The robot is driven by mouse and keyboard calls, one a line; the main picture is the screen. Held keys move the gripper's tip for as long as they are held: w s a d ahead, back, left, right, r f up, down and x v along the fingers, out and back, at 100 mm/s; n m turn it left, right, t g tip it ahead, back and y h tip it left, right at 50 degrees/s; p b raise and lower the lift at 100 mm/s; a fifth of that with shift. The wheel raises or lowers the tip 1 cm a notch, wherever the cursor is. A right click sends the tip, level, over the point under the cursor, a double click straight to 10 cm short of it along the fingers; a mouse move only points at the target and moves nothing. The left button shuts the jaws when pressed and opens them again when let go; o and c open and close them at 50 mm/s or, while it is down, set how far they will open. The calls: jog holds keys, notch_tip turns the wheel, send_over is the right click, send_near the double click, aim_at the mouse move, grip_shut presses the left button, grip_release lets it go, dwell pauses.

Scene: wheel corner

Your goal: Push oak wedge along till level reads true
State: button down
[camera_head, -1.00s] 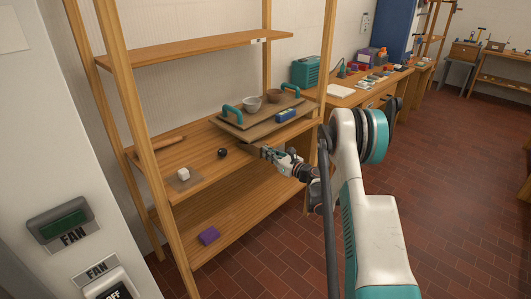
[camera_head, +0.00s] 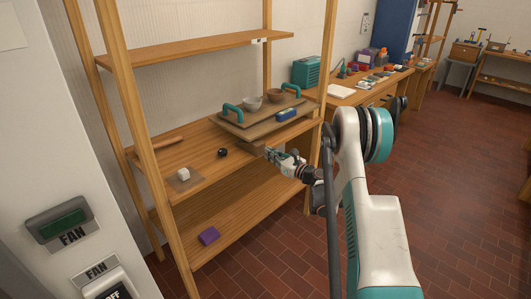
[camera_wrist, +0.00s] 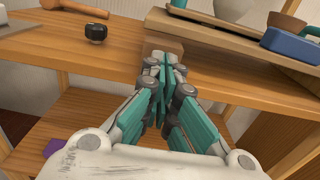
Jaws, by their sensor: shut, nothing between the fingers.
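The oak wedge (camera_head: 252,147) is a brown wooden block at the front edge of the shelf board, by the near edge of the tray (camera_head: 236,127). In the wrist view the wedge (camera_wrist: 160,25) lies just past my fingertips, at the tray's left end; how far it reaches under the tray is hidden. My gripper (camera_head: 269,153) is shut and empty, its tips at or very near the wedge; I cannot tell if they touch. The blue level (camera_head: 286,115) lies on the tray's right part; its reading is too small to make out.
Two bowls (camera_head: 252,104) stand on the tray, between its teal handles (camera_head: 232,114). A black round object (camera_head: 223,152), a white cube (camera_head: 183,174) and a wooden tool (camera_head: 168,140) lie left on the same board. Shelf posts (camera_head: 327,90) flank it. A purple block (camera_head: 209,236) sits below.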

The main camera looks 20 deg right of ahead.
jog(key=shift+v, duration=2.6)
